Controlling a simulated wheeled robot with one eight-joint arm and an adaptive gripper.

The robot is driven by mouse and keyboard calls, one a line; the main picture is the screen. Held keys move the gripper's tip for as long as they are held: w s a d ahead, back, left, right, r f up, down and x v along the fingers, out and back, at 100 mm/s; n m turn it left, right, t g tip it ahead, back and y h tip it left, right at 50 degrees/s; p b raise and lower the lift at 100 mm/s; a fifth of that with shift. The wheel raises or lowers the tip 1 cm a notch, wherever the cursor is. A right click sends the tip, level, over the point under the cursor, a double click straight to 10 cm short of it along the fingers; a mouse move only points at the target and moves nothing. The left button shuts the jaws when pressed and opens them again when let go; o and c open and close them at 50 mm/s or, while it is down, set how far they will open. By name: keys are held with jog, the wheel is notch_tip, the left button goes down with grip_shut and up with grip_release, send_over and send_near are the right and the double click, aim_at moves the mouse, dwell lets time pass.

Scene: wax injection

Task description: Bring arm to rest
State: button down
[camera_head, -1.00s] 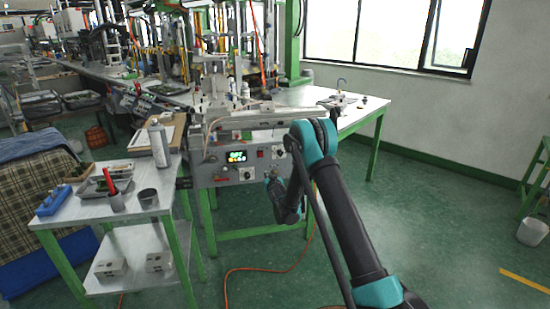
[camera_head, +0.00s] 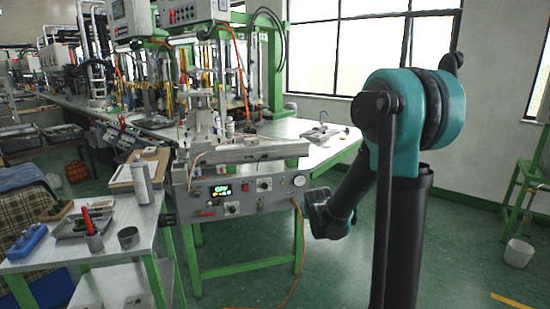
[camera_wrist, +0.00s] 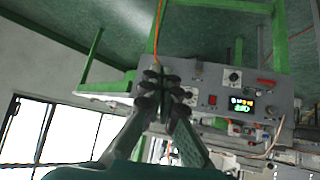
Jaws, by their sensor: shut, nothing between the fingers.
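My gripper (camera_wrist: 163,80) shows in the wrist view with its dark fingers together and nothing between them. That view is upside down, with the floor at the top and the window at the bottom left. The gripper points toward the grey control panel (camera_wrist: 225,95) of the wax machine, but I cannot tell the distance. In the head view my arm stands upright at the right. I cannot make out the fingers there.
A small metal side table (camera_head: 80,245) at the left carries a spray can (camera_head: 142,182), a dark cup (camera_head: 129,237) and a blue block (camera_head: 27,241). An orange cable (camera_head: 297,255) hangs to the floor.

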jog(key=s+d+f+g, duration=0.1)
jog(key=s+d, duration=0.1)
jog(key=s, duration=0.8)
jog(key=s+d+f+g, duration=0.2)
jog(key=s, duration=0.8)
jog(key=s+d+f+g, duration=0.1)
jog(key=s+f+g, duration=0.1)
jog(key=s, duration=0.9)
jog(key=shift+d, duration=0.4)
jog(key=shift+f, duration=0.1)
